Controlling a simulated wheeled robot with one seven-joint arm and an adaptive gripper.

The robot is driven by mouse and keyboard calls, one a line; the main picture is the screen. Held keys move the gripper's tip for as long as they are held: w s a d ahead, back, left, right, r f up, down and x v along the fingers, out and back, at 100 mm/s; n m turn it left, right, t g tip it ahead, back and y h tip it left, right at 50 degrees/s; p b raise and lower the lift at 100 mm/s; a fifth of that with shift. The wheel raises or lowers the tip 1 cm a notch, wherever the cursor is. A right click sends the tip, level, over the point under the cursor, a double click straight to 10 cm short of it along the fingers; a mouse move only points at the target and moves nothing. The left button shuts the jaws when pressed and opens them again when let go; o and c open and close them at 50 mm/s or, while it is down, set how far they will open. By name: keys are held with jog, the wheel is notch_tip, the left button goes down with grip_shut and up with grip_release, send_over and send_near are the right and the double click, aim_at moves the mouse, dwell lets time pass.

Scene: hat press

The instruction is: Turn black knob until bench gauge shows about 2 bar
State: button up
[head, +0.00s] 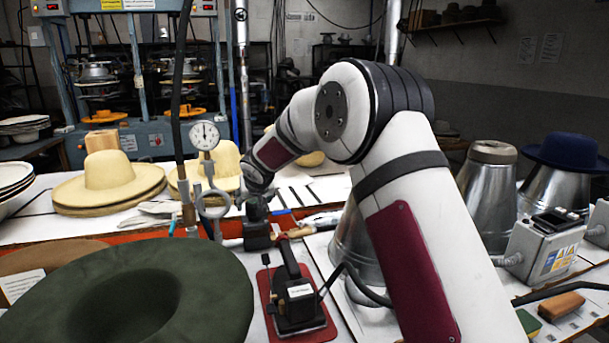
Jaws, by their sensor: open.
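A round white dial gauge (204,135) stands on the bench left of my arm. Its dark needle points roughly straight up, but the scale is too small to read. Below it is a grey ring-shaped fitting (213,204). My arm reaches over the bench from the right, and my dark gripper (257,236) points down just right of the fitting. The gripper is open; its fingertips are small and hard to make out. I cannot pick out the black knob for certain; the gripper and dark parts around it may hide it.
A black iron (297,302) stands on a red mat (322,331) in front. A large dark green hat (125,295) fills the front left. Cream hats (108,170) lie behind. Metal cones (487,185) and a grey control box (540,248) stand at the right. A dark vertical hose (180,85) hangs near the gauge.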

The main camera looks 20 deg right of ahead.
jog(key=s+d+r+p, duration=0.1)
jog(key=s+d+r, duration=0.1)
jog(key=s+r, duration=0.3)
jog(key=s+d+r+g+h+p, duration=0.1)
jog(key=s+d+r, duration=0.2)
jog(key=s+r, duration=0.3)
jog(key=s+d+r+p, duration=0.1)
jog(key=s+r, duration=0.4)
jog(key=s, duration=0.9)
jog(key=shift+d+r+g+h, duration=0.3)
jog(key=shift+d+h, duration=0.1)
jog(key=shift+d, duration=0.35)
jog(key=shift+s, duration=0.1)
jog(key=shift+c, duration=0.2)
